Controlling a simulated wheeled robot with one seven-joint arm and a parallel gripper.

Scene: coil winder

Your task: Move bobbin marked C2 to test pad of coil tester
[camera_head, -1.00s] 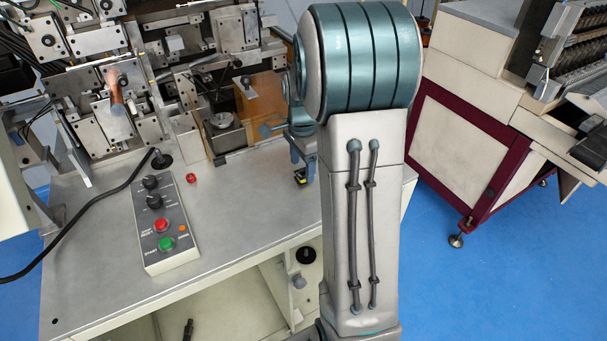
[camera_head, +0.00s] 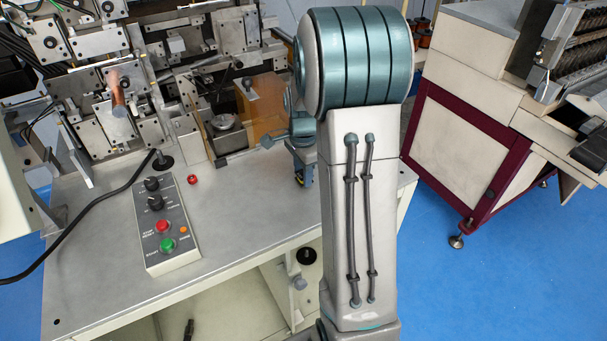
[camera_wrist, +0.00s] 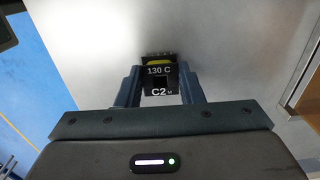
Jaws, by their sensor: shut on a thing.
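The bobbin marked C2 (camera_wrist: 158,92) is black with white lettering, "130 C" above "C2", and a yellow band at its far end. It shows between the two fingers of my gripper (camera_wrist: 160,78) in the wrist view. The gripper is shut on it. In the head view my gripper (camera_head: 301,172) is partly hidden behind my arm, over the right part of the grey bench top (camera_head: 250,205). I cannot tell whether the bobbin touches the bench. I cannot make out the coil tester or its test pad.
A control box (camera_head: 164,225) with knobs and red and green buttons lies on the bench. A small red part (camera_head: 192,180) is beside it. The winding mechanism (camera_head: 120,90) fills the back left. A cream and maroon machine (camera_head: 470,150) stands right, across blue floor.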

